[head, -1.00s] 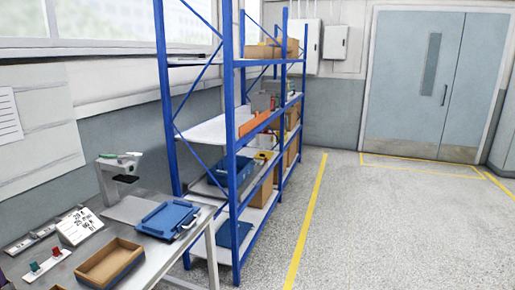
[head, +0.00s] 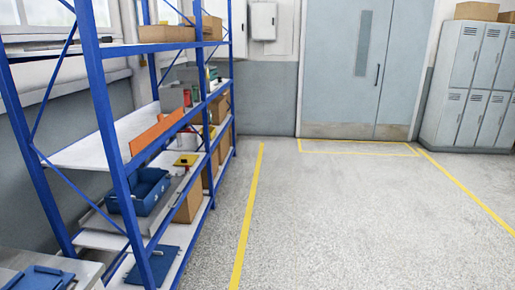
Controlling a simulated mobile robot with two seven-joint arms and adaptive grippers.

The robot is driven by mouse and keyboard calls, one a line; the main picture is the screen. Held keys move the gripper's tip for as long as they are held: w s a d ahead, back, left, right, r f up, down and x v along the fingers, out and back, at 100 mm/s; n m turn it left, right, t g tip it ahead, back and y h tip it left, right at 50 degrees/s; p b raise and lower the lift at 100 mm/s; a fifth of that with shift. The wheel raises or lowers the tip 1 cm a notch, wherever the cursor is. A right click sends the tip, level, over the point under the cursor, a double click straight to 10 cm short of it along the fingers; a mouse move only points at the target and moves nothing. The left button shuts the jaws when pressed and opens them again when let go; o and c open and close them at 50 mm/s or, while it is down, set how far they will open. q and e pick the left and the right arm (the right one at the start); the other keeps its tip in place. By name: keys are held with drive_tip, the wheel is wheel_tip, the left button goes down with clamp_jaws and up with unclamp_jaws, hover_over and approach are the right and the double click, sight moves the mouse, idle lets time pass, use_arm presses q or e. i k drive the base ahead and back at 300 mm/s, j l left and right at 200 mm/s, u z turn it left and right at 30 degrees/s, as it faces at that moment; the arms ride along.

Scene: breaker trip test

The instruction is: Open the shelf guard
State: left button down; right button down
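A blue metal shelf rack (head: 108,130) with white shelves stands on the left in the head view. An orange panel (head: 157,134) stands along the front edge of its middle shelf, at the near end; it looks like the shelf guard. It is upright, with several items further along the same shelf. Neither of my grippers is in view.
A blue bin (head: 143,190) sits on a lower shelf and a cardboard box (head: 188,203) beyond it. A workbench corner with a blue tray (head: 38,278) is at the lower left. Grey lockers (head: 478,85) stand far right. The floor (head: 320,220) right of the rack is clear.

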sight(139, 143)
drive_tip(key=i, duration=1.7)
